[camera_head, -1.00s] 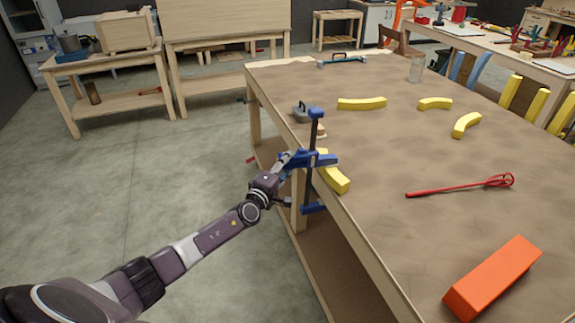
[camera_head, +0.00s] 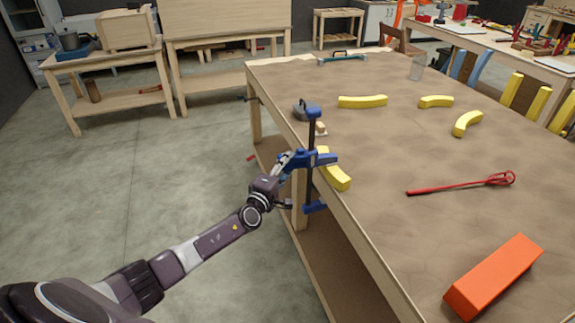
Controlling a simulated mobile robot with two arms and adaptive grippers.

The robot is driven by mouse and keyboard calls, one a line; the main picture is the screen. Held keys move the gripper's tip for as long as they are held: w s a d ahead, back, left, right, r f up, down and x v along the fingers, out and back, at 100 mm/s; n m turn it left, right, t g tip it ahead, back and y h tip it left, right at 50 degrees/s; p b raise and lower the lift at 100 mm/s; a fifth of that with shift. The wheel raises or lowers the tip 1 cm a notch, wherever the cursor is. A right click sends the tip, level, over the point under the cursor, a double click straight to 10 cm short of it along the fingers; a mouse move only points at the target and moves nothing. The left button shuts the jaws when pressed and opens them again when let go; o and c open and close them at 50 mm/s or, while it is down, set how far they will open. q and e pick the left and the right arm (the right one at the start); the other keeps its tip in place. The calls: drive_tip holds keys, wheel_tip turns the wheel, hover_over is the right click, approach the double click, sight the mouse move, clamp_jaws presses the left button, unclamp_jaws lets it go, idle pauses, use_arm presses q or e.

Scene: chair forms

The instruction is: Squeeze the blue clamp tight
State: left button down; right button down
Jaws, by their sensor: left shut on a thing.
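The blue clamp (camera_head: 313,160) stands upright at the left edge of the wooden workbench (camera_head: 400,220). It has a dark bar, a blue top end, a blue middle jaw and a blue lower jaw below the tabletop level. A yellow curved piece (camera_head: 334,172) lies on the bench edge right beside the clamp; whether the clamp's jaws touch it I cannot tell. My left gripper (camera_head: 287,165) reaches in from the left and is shut on the blue clamp at its middle part. The fingertips are partly hidden against the clamp. My right gripper is not in view.
More yellow curved pieces (camera_head: 362,101) lie farther back on the bench. A red whisk-like tool (camera_head: 460,184) and an orange block (camera_head: 493,277) lie on the right. The floor at left is clear.

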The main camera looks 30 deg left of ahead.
use_arm(q)
drive_tip(key=c, duration=1.3)
unclamp_jaws()
drive_tip(key=shift+r, duration=0.1)
drive_tip(key=shift+f, duration=0.2)
drive_tip(key=shift+f+b, duration=0.25)
drive_tip(key=shift+b, duration=0.15)
clamp_jaws()
drive_tip(key=shift+w+d+r+p, duration=0.15)
drive_tip(key=shift+r+p, duration=0.3)
drive_tip(key=shift+p, duration=1.05)
